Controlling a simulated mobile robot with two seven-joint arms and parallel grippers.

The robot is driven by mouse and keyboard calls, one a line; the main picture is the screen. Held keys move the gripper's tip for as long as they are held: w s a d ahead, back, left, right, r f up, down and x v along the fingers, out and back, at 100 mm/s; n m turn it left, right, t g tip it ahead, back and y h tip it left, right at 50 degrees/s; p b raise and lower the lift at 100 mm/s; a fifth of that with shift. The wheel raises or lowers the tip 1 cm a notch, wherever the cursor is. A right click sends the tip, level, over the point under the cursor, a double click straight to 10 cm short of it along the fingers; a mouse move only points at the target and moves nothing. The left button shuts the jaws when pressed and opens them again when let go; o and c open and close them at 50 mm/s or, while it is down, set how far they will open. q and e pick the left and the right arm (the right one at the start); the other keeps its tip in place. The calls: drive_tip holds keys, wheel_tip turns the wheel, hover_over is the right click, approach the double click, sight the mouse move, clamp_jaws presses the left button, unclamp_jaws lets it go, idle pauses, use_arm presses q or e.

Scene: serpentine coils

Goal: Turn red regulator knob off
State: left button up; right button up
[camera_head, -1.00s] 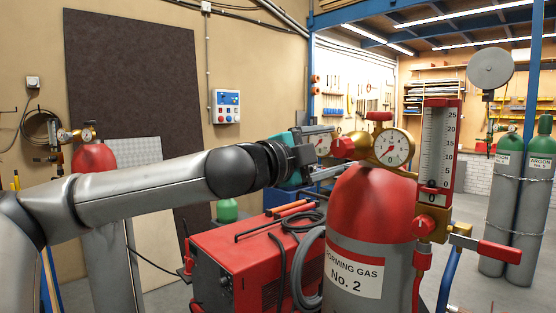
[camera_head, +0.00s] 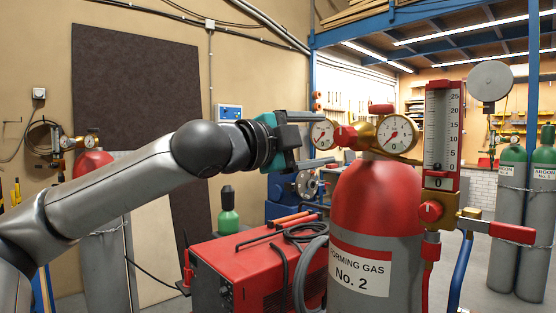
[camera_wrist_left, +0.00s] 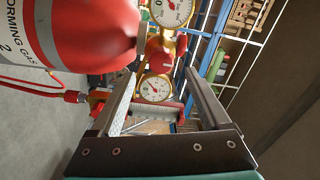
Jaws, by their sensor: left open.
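The red regulator knob (camera_head: 345,138) sits between two round gauges on the brass regulator (camera_head: 366,138), atop the red and grey gas cylinder (camera_head: 375,210) labelled No. 2. Red and brass regulator parts (camera_wrist_left: 160,52) lie beyond the fingers. The right gripper is not in view.
A flow meter (camera_head: 441,130) with a red knob (camera_head: 431,211) and a red-handled valve (camera_head: 511,233) stand to the right. A red welding machine (camera_head: 262,262) with cables is below the arm. Green-topped cylinders (camera_head: 510,220) stand farther right.

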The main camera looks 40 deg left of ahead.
use_arm(q)
drive_tip(key=s+b, duration=0.6)
drive_tip(key=s, duration=0.3)
drive_tip(key=shift+a+f+b, duration=0.15)
drive_tip(key=shift+a+b, duration=0.15)
drive_tip(key=shift+b, duration=0.1)
idle(0.4)
